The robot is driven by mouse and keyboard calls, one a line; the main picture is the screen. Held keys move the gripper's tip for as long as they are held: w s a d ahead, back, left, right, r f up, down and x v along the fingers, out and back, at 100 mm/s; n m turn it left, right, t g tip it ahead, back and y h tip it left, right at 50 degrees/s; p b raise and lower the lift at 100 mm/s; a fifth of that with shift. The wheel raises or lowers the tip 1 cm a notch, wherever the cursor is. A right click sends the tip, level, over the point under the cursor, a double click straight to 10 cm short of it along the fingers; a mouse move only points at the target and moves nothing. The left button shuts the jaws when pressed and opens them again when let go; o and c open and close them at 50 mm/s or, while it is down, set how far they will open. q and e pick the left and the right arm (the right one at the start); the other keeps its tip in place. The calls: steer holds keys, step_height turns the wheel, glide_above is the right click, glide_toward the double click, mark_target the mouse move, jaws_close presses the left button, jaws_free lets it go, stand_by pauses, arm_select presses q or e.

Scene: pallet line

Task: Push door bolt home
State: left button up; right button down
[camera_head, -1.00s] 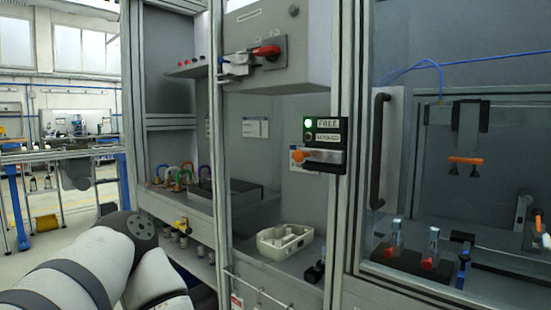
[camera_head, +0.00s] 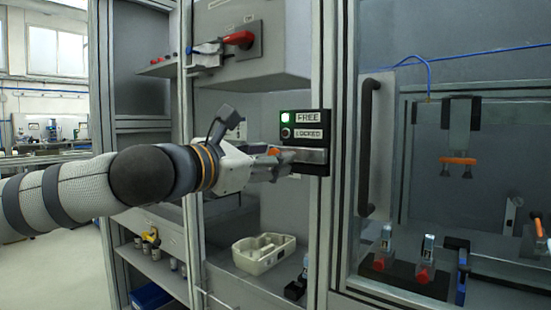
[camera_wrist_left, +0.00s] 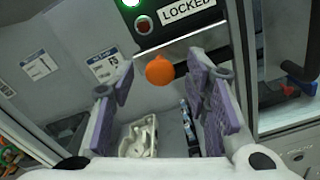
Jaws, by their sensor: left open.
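The door bolt is a metal bar (camera_head: 310,155) with an orange knob (camera_head: 273,152) at its left end, on a black lock box (camera_head: 305,124) with FREE and LOCKED labels. The green lamp beside FREE is lit. My left gripper (camera_head: 283,163) reaches in from the left and is at the knob end of the bolt. In the left wrist view the orange knob (camera_wrist_left: 160,70) lies between the two open purple-padded fingers (camera_wrist_left: 165,98). I cannot tell whether either finger touches it. My right gripper is not in view.
A glass door with a dark vertical handle (camera_head: 369,148) stands right of the lock box. A red-handled switch (camera_head: 238,39) is above left. A pale tray (camera_head: 264,253) sits on the shelf below the arm. Red-based fixtures (camera_head: 424,272) stand behind the glass.

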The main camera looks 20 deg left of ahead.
mark_target(306, 155)
arm_select(q)
steer(key=shift+x, duration=1.15)
jaws_close()
steer(key=shift+s+d, duration=0.25)
steer(key=shift+d, duration=0.45)
steer(key=shift+s+d, duration=0.25)
steer(key=shift+d, duration=0.45)
steer(key=shift+s+d, duration=0.3)
steer(key=shift+d, duration=0.4)
steer(key=shift+c, duration=0.8)
jaws_free()
steer(key=shift+o, duration=0.8)
steer(key=shift+d, duration=0.1)
